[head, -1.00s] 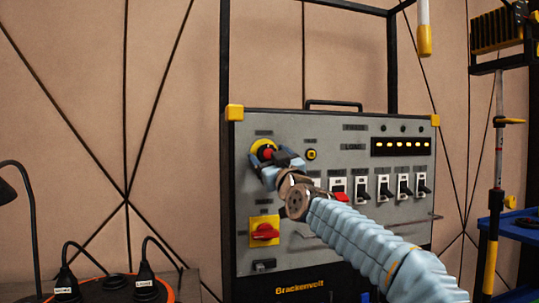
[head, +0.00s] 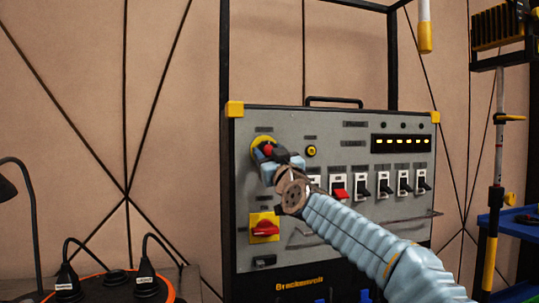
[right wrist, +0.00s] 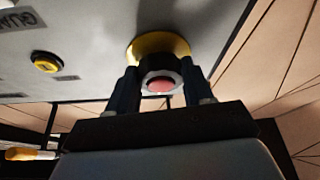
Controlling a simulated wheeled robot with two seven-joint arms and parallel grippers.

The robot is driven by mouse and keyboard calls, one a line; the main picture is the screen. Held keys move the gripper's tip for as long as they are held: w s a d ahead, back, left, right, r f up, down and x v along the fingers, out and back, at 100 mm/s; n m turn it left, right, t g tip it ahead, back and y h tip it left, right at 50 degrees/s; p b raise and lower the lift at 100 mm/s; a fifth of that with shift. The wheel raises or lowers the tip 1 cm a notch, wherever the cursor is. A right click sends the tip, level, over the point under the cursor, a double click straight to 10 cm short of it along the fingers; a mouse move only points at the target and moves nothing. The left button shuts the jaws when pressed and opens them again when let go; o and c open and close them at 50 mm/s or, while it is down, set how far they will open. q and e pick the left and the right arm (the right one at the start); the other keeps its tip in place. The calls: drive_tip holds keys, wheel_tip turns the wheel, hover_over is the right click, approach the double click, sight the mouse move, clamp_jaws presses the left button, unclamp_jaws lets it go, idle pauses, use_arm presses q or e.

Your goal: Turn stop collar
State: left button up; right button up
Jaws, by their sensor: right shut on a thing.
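The stop button is red (right wrist: 160,86), with a dark and pale collar (right wrist: 158,72) around it on a round yellow base (right wrist: 158,47). In the head view the yellow base (head: 257,146) is at the upper left of the grey panel, partly hidden by my gripper. My right gripper (head: 268,156) reaches it from the lower right. In the right wrist view its two dark fingers (right wrist: 160,88) stand on either side of the collar and are shut on it. My left gripper is not in view.
Below my gripper is a red rotary switch (head: 264,229) on a yellow plate. A row of lever switches (head: 384,186) runs to the right, one with a red lever (head: 340,193). A small yellow button (head: 311,151) is close by. Black plugs (head: 146,281) stand at lower left.

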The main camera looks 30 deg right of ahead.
drive_tip(key=m+h, duration=0.1)
drive_tip(key=m, duration=0.1)
drive_tip(key=m+h, duration=0.2)
drive_tip(key=m, duration=0.1)
drive_tip(key=shift+a+g, duration=0.2)
drive_tip(key=shift+g, duration=0.2)
drive_tip(key=shift+r+m+g+h, duration=0.1)
drive_tip(key=shift+m+g+h, duration=0.3)
drive_tip(key=shift+m, duration=0.9)
drive_tip(key=shift+m+g+h, duration=0.2)
drive_tip(key=shift+m+h, duration=0.4)
drive_tip(key=shift+m, duration=1)
drive_tip(key=o, duration=1)
drive_tip(key=shift+o, duration=0.2)
drive_tip(key=b+v, duration=0.2)
drive_tip(key=v, duration=1.1)
drive_tip(key=shift+s+a+f+b, duration=0.2)
drive_tip(key=shift+s+a+b, duration=0.1)
drive_tip(key=shift+b, duration=0.1)
drive_tip(key=shift+w, duration=0.1)
